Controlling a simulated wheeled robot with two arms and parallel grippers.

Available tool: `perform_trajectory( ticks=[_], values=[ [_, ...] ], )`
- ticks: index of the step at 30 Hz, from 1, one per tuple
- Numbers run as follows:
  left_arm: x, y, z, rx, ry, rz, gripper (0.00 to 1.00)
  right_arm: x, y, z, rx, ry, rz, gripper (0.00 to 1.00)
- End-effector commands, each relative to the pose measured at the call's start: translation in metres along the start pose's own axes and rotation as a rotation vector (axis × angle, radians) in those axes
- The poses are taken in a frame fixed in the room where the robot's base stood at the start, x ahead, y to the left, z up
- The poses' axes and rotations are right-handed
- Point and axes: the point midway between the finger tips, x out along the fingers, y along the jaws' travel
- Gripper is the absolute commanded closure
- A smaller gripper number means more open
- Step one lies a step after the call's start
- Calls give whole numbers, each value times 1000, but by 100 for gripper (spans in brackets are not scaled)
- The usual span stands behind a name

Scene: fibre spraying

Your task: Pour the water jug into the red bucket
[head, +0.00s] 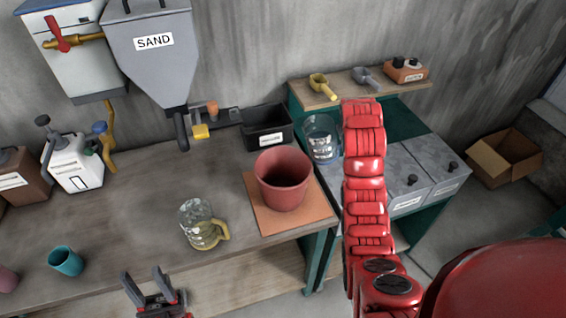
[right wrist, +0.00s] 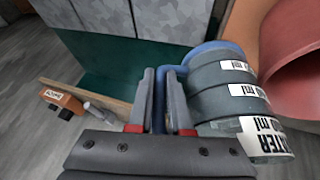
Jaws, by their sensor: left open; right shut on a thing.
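The red bucket (head: 284,182) stands upright on an orange mat (head: 262,217) on the workbench; its wall also shows at the upper right of the right wrist view (right wrist: 288,40). The clear water jug (head: 321,140), marked in ml, is held in the air right of and behind the bucket, apart from it. My right gripper (right wrist: 160,82) is shut on the jug's blue handle (right wrist: 195,52); in the head view my red arm hides this gripper. The jug body (right wrist: 232,100) fills the right of the wrist view. My left gripper (head: 147,277) is open and empty at the bench's front edge.
A glass jug with a yellow handle (head: 199,225) stands left of the bucket. A black bin (head: 267,130) sits behind it. The sand hopper (head: 150,55) hangs at the back left. A teal cup (head: 66,261) is front left. A shelf (head: 310,93) holds scoops.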

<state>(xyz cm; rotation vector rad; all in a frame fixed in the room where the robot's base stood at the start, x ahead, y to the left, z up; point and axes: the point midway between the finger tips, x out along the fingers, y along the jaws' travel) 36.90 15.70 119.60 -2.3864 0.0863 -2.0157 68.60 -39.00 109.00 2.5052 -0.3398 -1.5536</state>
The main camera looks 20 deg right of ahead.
Motion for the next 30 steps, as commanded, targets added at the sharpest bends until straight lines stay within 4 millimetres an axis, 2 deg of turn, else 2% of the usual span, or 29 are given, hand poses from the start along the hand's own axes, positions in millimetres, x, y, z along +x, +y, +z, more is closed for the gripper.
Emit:
perform_trajectory(
  ticks=[7, 21, 30],
  values=[
    [13, -1, -2, 0, 0, 0, 50, -20, -4, -8, -47, 40, 109, 100],
    [23, -1, -4, 0, 0, 0, 50, -54, -16, -18, -130, 109, 315, 100],
    [22, -1, -4, 0, 0, 0, 50, -56, -16, -17, -143, 120, 356, 100]
  ],
)
